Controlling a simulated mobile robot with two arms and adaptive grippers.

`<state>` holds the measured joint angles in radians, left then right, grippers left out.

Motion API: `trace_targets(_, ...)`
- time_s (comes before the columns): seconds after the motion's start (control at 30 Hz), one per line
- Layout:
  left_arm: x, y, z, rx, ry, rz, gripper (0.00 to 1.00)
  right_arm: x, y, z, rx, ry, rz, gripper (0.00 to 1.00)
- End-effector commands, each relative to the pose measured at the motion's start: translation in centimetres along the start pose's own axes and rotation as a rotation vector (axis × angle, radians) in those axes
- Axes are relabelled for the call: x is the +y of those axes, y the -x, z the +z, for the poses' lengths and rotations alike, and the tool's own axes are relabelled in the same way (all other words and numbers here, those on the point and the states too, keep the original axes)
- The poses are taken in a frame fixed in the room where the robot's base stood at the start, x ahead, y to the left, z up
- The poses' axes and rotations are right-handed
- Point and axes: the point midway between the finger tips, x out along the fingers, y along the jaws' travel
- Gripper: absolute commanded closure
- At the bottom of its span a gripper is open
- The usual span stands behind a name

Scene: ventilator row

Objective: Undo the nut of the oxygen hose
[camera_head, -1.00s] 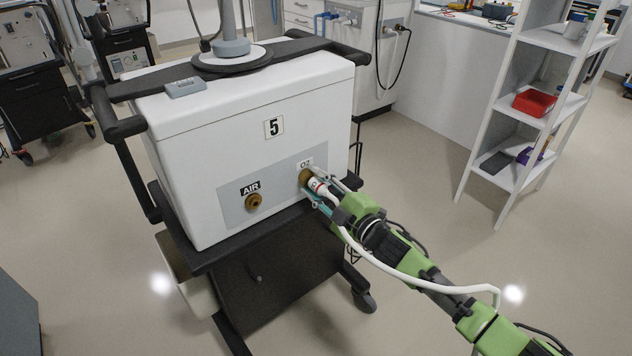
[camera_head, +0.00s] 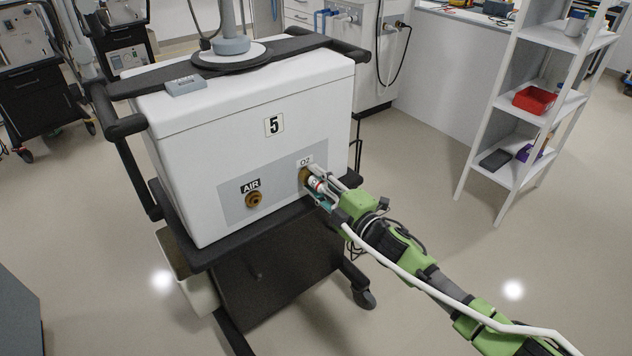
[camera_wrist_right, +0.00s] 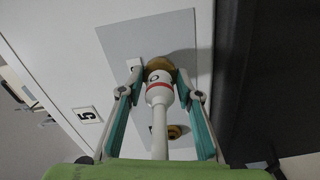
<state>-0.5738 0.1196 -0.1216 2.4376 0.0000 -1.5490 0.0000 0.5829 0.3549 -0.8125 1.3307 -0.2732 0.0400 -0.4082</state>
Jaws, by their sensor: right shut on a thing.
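The white ventilator housing (camera_head: 250,105), marked 5, has a grey panel (camera_head: 232,208) with a brass AIR port (camera_head: 253,199) and a brass O2 port (camera_head: 304,177). The white oxygen hose end (camera_wrist_right: 159,98), with a red band, points straight at the O2 port, which also shows in the wrist view (camera_wrist_right: 186,60). My right gripper (camera_head: 315,179) is shut on the hose's nut (camera_wrist_right: 160,77), one finger on each side, close to the brass. The fingers partly hide the nut; I cannot tell whether its thread is engaged. My left gripper is not in view.
The white hose (camera_head: 400,272) runs back along my right arm. A black handle (camera_head: 125,127) stands out at the housing's left. A white shelf rack (camera_head: 510,130) with a red bin (camera_head: 535,100) stands at the right. The floor between is clear.

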Motion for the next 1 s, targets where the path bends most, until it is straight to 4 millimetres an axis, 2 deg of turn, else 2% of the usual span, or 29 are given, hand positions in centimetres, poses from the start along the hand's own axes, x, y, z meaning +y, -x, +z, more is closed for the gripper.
trace_targets(0.03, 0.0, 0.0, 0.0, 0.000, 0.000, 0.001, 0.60, -0.1, 0.0, 0.0, -0.001, 0.003, -0.002, 0.66)
trace_targets(0.1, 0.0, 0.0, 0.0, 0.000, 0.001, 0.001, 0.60, -0.1, 0.0, 0.0, -0.001, 0.002, -0.002, 0.51)
trace_targets(0.43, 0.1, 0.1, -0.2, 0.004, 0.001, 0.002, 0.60, 0.0, 0.1, 0.0, -0.001, 0.001, -0.001, 0.51)
trace_targets(0.57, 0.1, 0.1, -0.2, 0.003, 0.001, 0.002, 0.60, -0.1, 0.9, 0.1, -0.002, 0.001, -0.002, 0.51)
trace_targets(0.67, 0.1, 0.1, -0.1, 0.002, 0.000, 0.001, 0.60, -0.1, 2.3, 0.1, -0.001, 0.001, -0.002, 0.51)
trace_targets(1.0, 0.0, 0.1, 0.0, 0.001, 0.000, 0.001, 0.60, -0.2, 9.3, 0.1, -0.002, 0.001, -0.004, 0.51)
